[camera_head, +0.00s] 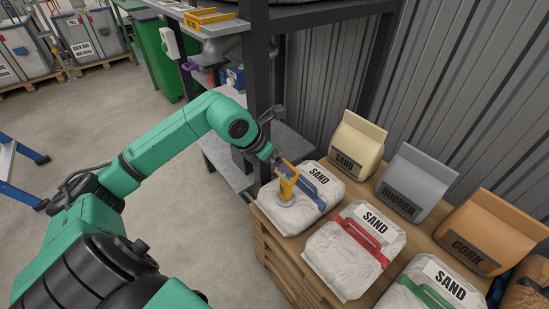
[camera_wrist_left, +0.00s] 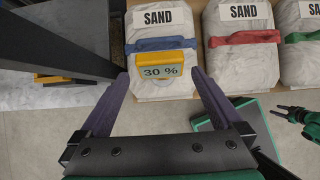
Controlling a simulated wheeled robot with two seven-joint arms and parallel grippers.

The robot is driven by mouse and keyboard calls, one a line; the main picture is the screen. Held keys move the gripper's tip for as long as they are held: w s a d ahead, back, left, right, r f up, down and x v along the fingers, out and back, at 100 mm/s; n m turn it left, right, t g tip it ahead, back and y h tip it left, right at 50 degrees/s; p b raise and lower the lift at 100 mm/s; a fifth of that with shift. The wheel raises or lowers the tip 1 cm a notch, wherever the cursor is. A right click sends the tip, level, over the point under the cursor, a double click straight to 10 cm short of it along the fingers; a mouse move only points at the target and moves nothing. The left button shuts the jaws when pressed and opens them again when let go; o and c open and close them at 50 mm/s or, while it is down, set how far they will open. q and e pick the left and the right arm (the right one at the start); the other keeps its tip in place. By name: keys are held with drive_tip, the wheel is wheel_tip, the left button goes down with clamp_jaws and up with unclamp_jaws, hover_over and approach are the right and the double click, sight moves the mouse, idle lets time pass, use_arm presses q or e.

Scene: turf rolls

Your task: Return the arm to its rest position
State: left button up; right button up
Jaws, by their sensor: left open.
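My left gripper (camera_head: 278,160) is above the white sand bag with the blue strap (camera_head: 322,190). In the left wrist view its two dark fingers (camera_wrist_left: 160,74) are spread apart with nothing clamped between them. A yellow meter (camera_head: 288,181) with a round grey base stands on that bag, just beyond the fingertips. In the left wrist view the meter's display (camera_wrist_left: 162,71) reads 30 %. A green arm with a dark end (camera_wrist_left: 292,112), probably my right one, shows at the right edge of that view; its jaw state is unclear.
Sand bags with red (camera_head: 362,236) and green (camera_head: 431,290) straps lie alongside on the pallet (camera_head: 270,250). Upright sand (camera_head: 356,143), rubber (camera_head: 413,181) and cork (camera_head: 482,228) bags stand behind. A dark shelf post (camera_head: 257,75) rises close to my left arm. Open floor lies left.

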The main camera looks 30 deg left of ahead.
use_arm(q)
drive_tip(key=shift+v, duration=1.1)
